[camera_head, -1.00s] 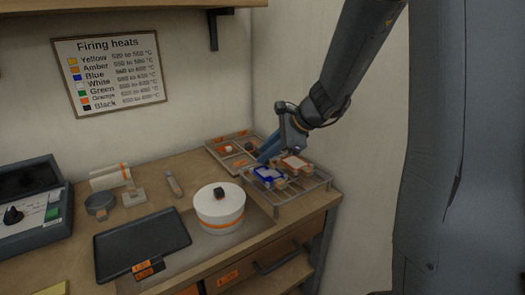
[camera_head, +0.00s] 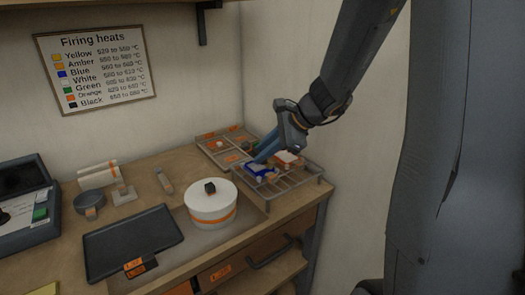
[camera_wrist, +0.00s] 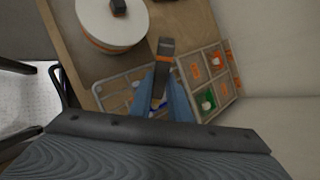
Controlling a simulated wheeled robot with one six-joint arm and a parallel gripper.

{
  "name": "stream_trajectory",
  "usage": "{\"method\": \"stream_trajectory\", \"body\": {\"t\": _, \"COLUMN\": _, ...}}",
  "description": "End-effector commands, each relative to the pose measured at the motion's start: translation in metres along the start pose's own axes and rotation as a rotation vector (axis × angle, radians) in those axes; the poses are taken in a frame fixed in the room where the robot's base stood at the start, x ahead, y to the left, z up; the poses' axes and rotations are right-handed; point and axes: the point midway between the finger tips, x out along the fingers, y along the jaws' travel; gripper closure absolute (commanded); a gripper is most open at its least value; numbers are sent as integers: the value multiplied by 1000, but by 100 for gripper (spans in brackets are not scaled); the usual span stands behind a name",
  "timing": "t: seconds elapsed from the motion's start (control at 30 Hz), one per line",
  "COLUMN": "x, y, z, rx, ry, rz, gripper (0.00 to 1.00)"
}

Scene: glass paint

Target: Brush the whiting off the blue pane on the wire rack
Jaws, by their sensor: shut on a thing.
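The blue pane (camera_head: 259,169) lies on the wire rack (camera_head: 296,186) at the right of the bench. Pale marks show on it, but I cannot tell how much whiting there is. My gripper (camera_head: 262,155) points down at the pane, its blue fingers covering part of it. In the wrist view my gripper (camera_wrist: 163,86) is shut on a slim dark-ended tool (camera_wrist: 164,62), seemingly the brush. Its working end is hidden, so I cannot tell if it touches the glass.
An orange and white piece (camera_head: 289,158) lies behind the blue pane on the rack. A divided tray (camera_head: 212,151) stands behind the rack. A white lidded pot (camera_head: 212,205) stands left of it, beside a dark tray (camera_head: 130,243). The wall is close behind.

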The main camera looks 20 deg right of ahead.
Motion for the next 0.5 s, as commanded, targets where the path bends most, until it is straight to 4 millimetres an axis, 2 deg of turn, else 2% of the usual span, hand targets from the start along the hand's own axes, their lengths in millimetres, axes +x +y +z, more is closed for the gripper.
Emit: {"method": "stream_trajectory", "body": {"t": 0.5, "x": -35, "y": -19, "z": 24, "rx": -2, "ry": -1, "rz": 0, "gripper": 100}}
